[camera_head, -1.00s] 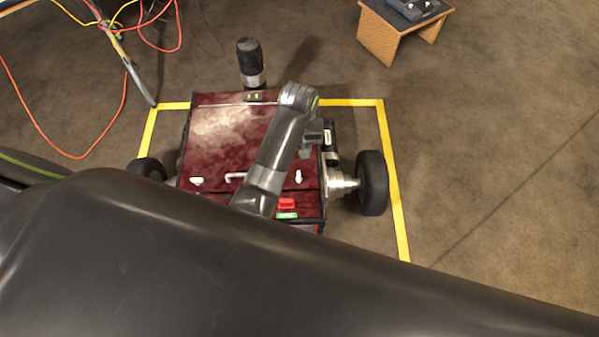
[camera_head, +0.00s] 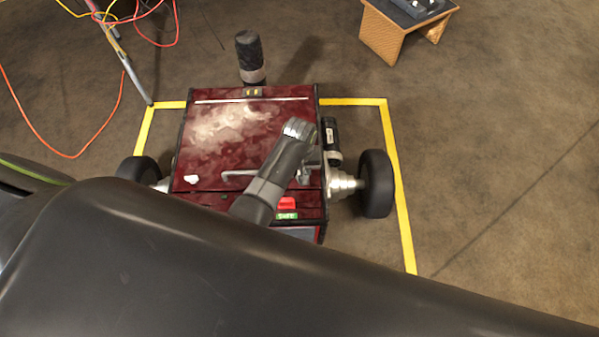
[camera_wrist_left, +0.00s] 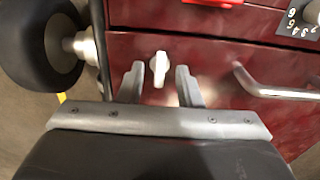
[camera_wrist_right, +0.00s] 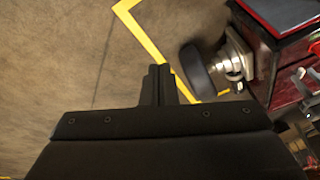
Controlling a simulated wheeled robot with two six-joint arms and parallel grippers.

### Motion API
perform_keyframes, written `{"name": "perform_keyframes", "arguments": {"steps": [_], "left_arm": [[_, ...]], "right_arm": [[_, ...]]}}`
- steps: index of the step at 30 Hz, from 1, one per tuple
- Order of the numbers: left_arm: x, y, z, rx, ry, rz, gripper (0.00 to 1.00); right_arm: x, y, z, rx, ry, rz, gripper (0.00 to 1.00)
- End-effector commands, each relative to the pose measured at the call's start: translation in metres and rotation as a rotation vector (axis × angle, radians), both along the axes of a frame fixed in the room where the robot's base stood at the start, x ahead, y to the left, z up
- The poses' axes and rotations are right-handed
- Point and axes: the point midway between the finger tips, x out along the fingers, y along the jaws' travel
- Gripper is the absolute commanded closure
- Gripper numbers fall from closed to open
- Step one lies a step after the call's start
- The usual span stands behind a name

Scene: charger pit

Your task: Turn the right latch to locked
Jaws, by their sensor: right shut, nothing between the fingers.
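The right latch (camera_wrist_left: 160,68) is a small white knob on the dark red lid (camera_head: 215,150). In the left wrist view it points up and down in the picture. My left gripper (camera_wrist_left: 160,70) is open, with one finger on each side of the latch; I cannot tell whether either touches it. In the head view my left gripper (camera_head: 308,172) is over the lid's right side and hides the latch. My right gripper (camera_wrist_right: 160,72) is shut and empty, above bare floor beside the yellow tape. It is not seen in the head view.
A metal handle (camera_head: 238,174) lies left of the right latch, and the left latch (camera_head: 191,180) beyond it. A red button (camera_head: 286,203) and a green label (camera_head: 287,216) are on the front panel. A black wheel (camera_head: 376,184) stands at right. My dark arm covers the foreground.

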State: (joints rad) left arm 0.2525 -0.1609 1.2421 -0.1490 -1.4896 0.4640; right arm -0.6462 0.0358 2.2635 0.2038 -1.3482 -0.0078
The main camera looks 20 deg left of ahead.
Motion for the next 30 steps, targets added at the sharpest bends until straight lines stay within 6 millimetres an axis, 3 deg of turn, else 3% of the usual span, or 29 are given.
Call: {"name": "perform_keyframes", "arguments": {"steps": [9, 17, 28, 30], "left_arm": [[-0.0001, 0.0001, -0.0023, 0.0, 0.001, 0.0, 0.68], [-0.0001, 0.0001, -0.0022, 0.0, 0.001, 0.0, 1.0], [-0.0002, 0.0003, -0.0002, 0.0, 0.001, -0.028, 1.0], [-0.0002, 0.0003, 0.0007, -0.001, 0.001, -0.053, 1.0]], "right_arm": [[0.0004, 0.0005, 0.0017, 0.002, -0.005, 0.001, 1.0], [0.0004, 0.0004, 0.0016, 0.002, -0.005, 0.001, 1.0], [-0.0016, -0.0017, 0.0037, -0.008, 0.006, -0.001, 1.0], [-0.0029, -0.0034, -0.0036, -0.014, 0.032, -0.005, 1.0]]}}
